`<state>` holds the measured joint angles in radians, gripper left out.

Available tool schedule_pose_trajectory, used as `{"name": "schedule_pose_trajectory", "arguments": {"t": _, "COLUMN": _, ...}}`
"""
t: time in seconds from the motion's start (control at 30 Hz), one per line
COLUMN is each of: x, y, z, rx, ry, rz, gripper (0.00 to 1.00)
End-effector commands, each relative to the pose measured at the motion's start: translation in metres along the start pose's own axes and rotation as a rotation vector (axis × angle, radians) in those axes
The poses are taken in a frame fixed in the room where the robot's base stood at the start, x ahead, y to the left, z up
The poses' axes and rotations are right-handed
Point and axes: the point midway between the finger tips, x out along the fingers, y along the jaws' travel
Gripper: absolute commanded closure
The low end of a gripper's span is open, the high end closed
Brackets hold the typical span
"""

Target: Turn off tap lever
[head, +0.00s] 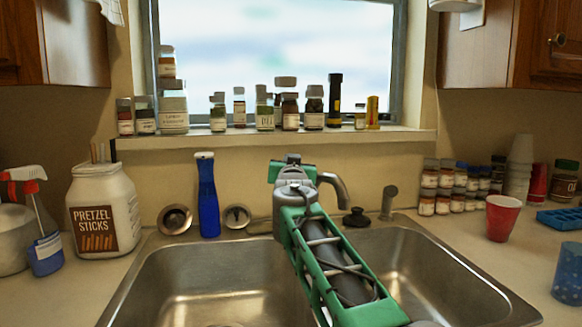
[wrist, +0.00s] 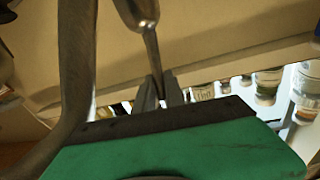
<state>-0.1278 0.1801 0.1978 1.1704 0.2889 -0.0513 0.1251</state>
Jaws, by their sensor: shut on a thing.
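The tap's curved metal spout (head: 335,187) rises behind the sink in the head view, partly hidden by my green arm. In the wrist view the spout (wrist: 76,70) passes close by on the left. The slim metal tap lever (wrist: 153,55) comes down from the top of the wrist view, and its thin end sits between the fingers of my gripper (wrist: 160,92). My gripper is shut on the lever. In the head view, my arm hides the fingers and the lever. I cannot tell whether water runs.
The double steel sink (head: 190,270) lies below my arm. A blue bottle (head: 208,197) and a pretzel jar (head: 103,212) stand to the left. A red cup (head: 502,217) and several spice jars (head: 427,187) stand to the right. More jars line the window sill (head: 270,138).

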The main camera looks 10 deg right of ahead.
Motion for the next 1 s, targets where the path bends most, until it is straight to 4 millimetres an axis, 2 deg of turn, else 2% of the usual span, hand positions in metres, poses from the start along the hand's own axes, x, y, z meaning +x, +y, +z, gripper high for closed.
{"name": "schedule_pose_trajectory", "arguments": {"t": 0.07, "x": 0.000, "y": 0.000, "z": 0.003, "rx": -0.001, "ry": -0.005, "rz": 0.001, "gripper": 1.00}}
{"name": "schedule_pose_trajectory", "arguments": {"t": 0.1, "x": 0.000, "y": 0.000, "z": 0.003, "rx": -0.001, "ry": -0.006, "rz": 0.001, "gripper": 0.83}}
{"name": "schedule_pose_trajectory", "arguments": {"t": 0.33, "x": 0.000, "y": 0.000, "z": 0.002, "rx": -0.001, "ry": -0.004, "rz": 0.001, "gripper": 0.64}}
{"name": "schedule_pose_trajectory", "arguments": {"t": 0.57, "x": 0.000, "y": 0.000, "z": 0.002, "rx": -0.001, "ry": -0.003, "rz": 0.001, "gripper": 0.64}}
{"name": "schedule_pose_trajectory", "arguments": {"t": 0.67, "x": -0.007, "y": 0.000, "z": 0.001, "rx": -0.001, "ry": -0.003, "rz": 0.000, "gripper": 0.64}}
{"name": "schedule_pose_trajectory", "arguments": {"t": 1.0, "x": -0.067, "y": -0.001, "z": 0.001, "rx": 0.000, "ry": -0.002, "rz": -0.001, "gripper": 0.64}}
